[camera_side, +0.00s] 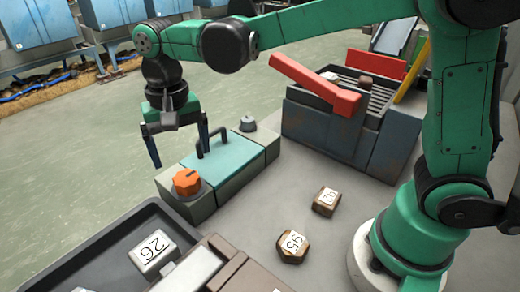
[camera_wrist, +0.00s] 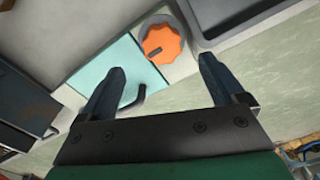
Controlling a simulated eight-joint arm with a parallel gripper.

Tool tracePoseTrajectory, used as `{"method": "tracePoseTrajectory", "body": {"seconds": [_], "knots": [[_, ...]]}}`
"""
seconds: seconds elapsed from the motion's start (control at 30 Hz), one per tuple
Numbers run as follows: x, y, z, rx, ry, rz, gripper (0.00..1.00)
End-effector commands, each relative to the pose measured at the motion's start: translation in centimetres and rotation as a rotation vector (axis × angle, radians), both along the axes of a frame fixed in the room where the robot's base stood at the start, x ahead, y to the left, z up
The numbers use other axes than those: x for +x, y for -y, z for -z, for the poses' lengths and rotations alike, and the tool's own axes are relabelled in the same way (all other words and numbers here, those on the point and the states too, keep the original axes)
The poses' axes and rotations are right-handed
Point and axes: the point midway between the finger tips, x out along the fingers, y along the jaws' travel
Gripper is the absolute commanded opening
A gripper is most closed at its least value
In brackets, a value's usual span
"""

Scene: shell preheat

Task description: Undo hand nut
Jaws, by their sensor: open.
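An orange lobed knob (camera_side: 187,181) with a dark mark on top sits on the near end of a grey-green box; it also shows in the wrist view (camera_wrist: 161,44). A small grey cap (camera_side: 248,123) stands at the box's far end. I cannot tell for sure which is the hand nut. The box has a pale turquoise lid (camera_side: 223,158) with a dark handle (camera_side: 212,138). My gripper (camera_side: 180,151) is open and empty above the box, apart from the knob. In the wrist view the knob lies just beyond and between the fingertips (camera_wrist: 161,68).
A dark tray (camera_side: 85,242) holding a numbered block (camera_side: 152,251) is at the front left. Two numbered brown blocks (camera_side: 292,246) (camera_side: 326,201) lie on the grey table. A grated unit (camera_side: 335,122) with a raised red lever (camera_side: 314,84) stands behind right.

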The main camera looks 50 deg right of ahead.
Motion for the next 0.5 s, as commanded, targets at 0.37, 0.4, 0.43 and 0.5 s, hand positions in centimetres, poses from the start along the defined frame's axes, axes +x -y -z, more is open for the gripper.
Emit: {"method": "tracePoseTrajectory", "body": {"seconds": [0.37,0.4,0.43,0.5], "knots": [[0.2,-0.3,4.0,-0.004,-0.011,0.009,0.89],[0.2,-0.3,4.5,-0.004,-0.011,0.009,0.89],[0.2,-0.3,4.8,-0.004,-0.011,0.009,0.89],[0.2,-0.3,5.3,-0.004,-0.011,0.009,0.89]]}}
